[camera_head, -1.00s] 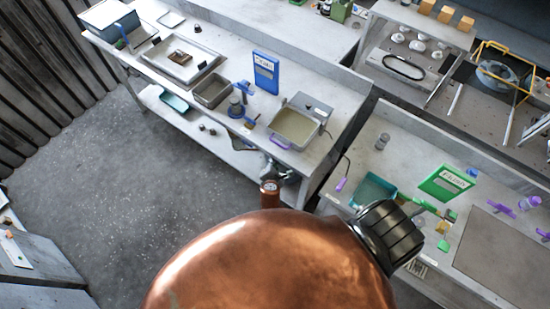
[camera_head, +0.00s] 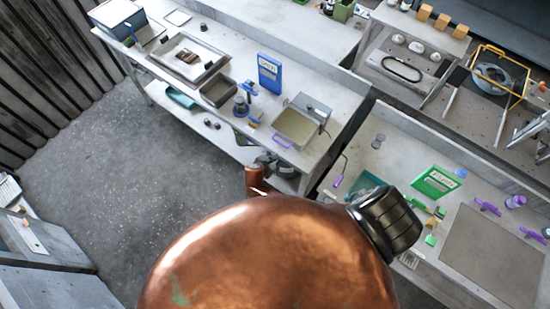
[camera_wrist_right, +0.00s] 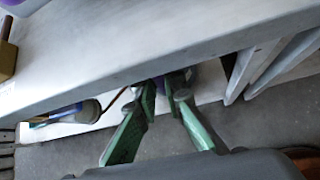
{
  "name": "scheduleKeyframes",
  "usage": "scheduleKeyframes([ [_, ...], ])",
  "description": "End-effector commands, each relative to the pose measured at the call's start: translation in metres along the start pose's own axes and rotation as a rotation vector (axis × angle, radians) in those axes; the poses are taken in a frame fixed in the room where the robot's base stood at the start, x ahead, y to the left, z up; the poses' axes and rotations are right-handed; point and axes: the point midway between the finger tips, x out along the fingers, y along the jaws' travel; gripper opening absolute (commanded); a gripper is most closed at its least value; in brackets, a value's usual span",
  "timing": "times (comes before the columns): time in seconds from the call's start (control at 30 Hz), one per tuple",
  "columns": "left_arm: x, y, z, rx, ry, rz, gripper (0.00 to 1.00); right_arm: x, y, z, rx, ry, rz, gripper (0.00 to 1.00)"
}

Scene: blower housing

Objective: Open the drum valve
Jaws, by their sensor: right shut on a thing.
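My right gripper (camera_wrist_right: 167,92) reaches in under the bench edge in the right wrist view. Its two green fingers stand a little apart and are shut on a small dark thing, mostly hidden by the fingertips. I cannot tell whether this is the drum valve. A purple part (camera_wrist_right: 190,73) shows just behind the tips, partly under the edge. In the head view, grey gripper parts (camera_head: 275,164) show small below the bench front, beyond a copper arm link. No drum can be clearly made out. My left gripper is not in view.
The bench front edge (camera_wrist_right: 180,53) lies close above my fingers. In the head view, a pan with a purple handle (camera_head: 296,126) and a blue binder (camera_head: 269,72) stand on the bench. Floor (camera_head: 150,170) is open left.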

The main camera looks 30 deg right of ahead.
Motion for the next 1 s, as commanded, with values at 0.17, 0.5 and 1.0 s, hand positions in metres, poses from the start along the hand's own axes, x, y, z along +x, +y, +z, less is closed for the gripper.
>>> scheduleKeyframes([
  [0.17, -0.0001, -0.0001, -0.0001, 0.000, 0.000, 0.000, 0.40, 0.0013, -0.0042, -0.0036, -0.004, 0.006, -0.009, 0.00],
  [0.5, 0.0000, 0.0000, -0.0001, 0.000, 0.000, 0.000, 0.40, 0.0013, -0.0041, -0.0031, -0.003, 0.005, -0.009, 0.18],
  [1.0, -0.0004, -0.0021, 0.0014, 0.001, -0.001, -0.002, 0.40, -0.0049, -0.0006, -0.0015, -0.001, 0.002, -0.002, 0.27],
])
